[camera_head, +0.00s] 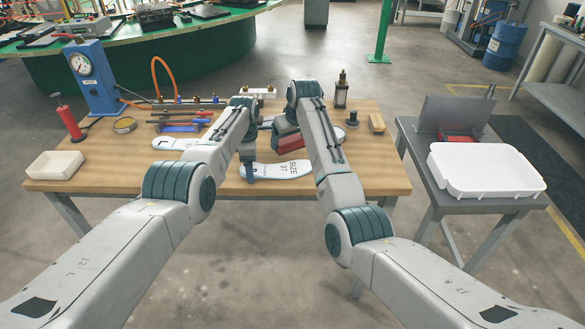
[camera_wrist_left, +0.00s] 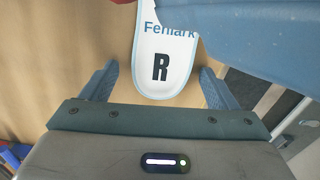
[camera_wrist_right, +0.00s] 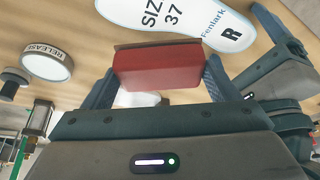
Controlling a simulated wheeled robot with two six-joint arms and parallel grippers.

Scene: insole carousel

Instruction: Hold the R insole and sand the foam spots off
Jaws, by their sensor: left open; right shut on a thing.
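The R insole (camera_head: 290,170), white and marked SIZE 37, lies flat on the wooden table. In the left wrist view its R-marked end (camera_wrist_left: 160,50) is between the spread fingers of my left gripper (camera_wrist_left: 158,85). My left gripper is open, with its fingers beside that end. My right gripper (camera_wrist_right: 158,85) is shut on a red sanding block (camera_wrist_right: 158,68). The block also shows in the head view (camera_head: 288,142), above and just behind the insole. In the right wrist view the insole (camera_wrist_right: 170,14) lies beyond the block, apart from it in the picture. Foam spots cannot be made out.
Another white insole (camera_head: 172,143) lies left on the table (camera_head: 130,175). A white box (camera_head: 55,165), red pump (camera_head: 68,118) and blue gauge stand (camera_head: 92,80) are at the left. A white tray (camera_head: 485,170) is on the side table.

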